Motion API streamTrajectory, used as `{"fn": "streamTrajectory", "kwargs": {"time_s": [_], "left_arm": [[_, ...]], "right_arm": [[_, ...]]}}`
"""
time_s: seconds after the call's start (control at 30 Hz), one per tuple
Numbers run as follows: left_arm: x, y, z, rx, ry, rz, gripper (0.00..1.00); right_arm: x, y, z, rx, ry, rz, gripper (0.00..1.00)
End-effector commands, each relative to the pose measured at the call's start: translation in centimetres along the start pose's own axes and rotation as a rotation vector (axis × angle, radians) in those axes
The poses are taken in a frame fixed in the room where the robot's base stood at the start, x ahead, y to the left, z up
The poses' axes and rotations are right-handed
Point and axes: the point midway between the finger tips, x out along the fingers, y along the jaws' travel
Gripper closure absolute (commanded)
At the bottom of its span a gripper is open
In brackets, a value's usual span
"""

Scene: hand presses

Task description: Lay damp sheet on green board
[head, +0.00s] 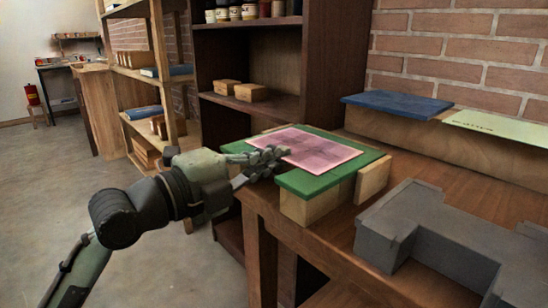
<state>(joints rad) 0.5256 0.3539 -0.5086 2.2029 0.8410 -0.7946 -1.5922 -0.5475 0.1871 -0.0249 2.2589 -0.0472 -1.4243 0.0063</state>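The pink sheet (318,149) lies flat over the middle of the green board (312,185), with green showing around it. The board rests on wooden blocks (307,207) on the bench. My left gripper (264,160) reaches in from the left, with its fingers at the sheet's near left edge, low over the board. The fingertips overlap the sheet's edge in the picture. I cannot tell whether they are closed on it or apart. My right gripper is not in view.
A grey block-shaped fixture (440,235) stands on the bench at the front right. Behind it, a blue board (397,104) and a pale green sheet (500,126) lie on a raised wooden ledge (440,140). A dark shelf (280,107) stands behind the green board.

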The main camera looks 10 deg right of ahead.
Motion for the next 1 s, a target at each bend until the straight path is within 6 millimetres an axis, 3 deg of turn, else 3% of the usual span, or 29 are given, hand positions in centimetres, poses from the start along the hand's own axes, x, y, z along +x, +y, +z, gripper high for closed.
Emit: {"fn": "streamTrajectory", "kwargs": {"time_s": [0.17,0.4,0.6,0.7,1.0], "left_arm": [[0.02,0.08,-0.03,-0.001,0.001,0.002,1.0],[0.02,0.07,-0.03,0.0,0.001,0.002,0.71],[0.02,0.05,-0.03,0.0,0.001,0.001,0.71],[0.02,0.05,-0.03,0.0,0.001,0.001,0.62],[0.02,0.04,-0.02,0.0,0.001,0.001,0.62]], "right_arm": [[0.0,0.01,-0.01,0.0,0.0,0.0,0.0],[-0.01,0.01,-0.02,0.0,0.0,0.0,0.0],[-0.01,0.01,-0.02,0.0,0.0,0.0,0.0],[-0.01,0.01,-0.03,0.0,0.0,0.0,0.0],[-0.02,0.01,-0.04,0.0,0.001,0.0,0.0]]}}
